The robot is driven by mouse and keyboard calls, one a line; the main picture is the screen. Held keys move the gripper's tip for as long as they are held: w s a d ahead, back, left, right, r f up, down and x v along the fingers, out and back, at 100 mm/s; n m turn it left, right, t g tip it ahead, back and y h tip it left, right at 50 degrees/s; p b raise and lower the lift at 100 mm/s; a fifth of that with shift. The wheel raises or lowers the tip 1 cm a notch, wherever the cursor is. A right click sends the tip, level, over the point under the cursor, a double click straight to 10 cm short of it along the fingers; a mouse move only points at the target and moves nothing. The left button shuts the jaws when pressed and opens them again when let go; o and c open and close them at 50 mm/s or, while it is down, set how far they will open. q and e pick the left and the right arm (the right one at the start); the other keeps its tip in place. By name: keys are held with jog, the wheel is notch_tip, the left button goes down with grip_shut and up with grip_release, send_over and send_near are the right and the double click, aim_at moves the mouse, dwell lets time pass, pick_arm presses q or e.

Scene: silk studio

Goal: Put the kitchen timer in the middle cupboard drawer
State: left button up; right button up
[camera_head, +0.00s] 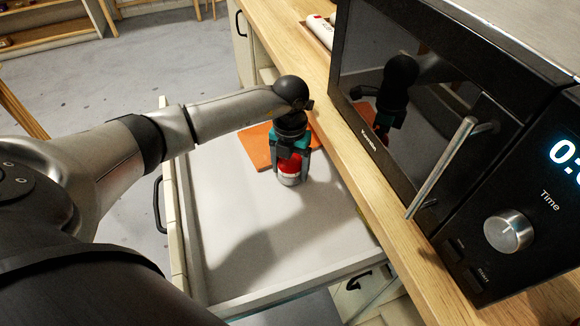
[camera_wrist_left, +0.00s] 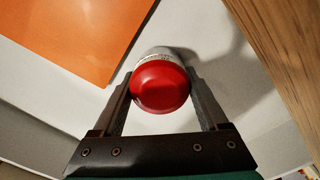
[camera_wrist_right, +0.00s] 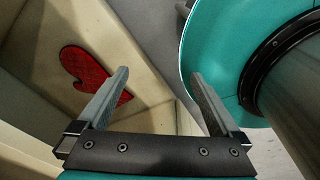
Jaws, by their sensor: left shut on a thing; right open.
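The kitchen timer (camera_head: 289,164) is red on top with a whitish base. My left gripper (camera_head: 291,170) is shut on it and holds it upright inside the open drawer (camera_head: 235,225), close to the drawer floor. I cannot tell whether its base touches the floor. In the left wrist view the timer (camera_wrist_left: 160,88) sits between the two fingers, its red top facing the camera. The drawer is pulled out from the cupboard below the counter. My right gripper (camera_wrist_right: 160,76) is open and empty in the right wrist view; it does not show in the head view.
A flat orange item (camera_head: 256,148) lies in the drawer beside the timer. The wooden counter (camera_head: 350,170) with a black microwave (camera_head: 400,110) borders the drawer on the right. The drawer's front part is clear.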

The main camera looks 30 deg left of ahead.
pick_arm(q)
jog(key=o, duration=1.4)
jog(key=shift+f, duration=0.1)
jog(key=shift+o, duration=0.2)
pick_arm(e)
jog(key=shift+s+a, duration=0.1)
jog(key=shift+a, duration=0.05)
jog(key=shift+s, duration=0.1)
pick_arm(q)
jog(key=shift+r, duration=0.25)
notch_tip(320, 180, up, 11)
jog(key=p, duration=0.2)
jog(key=shift+f+p, duration=0.1)
jog(key=shift+p, duration=0.25)
jog(key=shift+r, duration=0.5)
pick_arm(e)
jog(key=shift+s+a+r, duration=0.45)
jog(key=shift+s+r, duration=0.1)
jog(key=shift+r, duration=0.1)
jog(key=shift+s+a+r, duration=0.45)
jog(key=shift+s+r, duration=0.05)
jog(key=shift+r, duration=0.1)
jog(key=shift+d, duration=0.2)
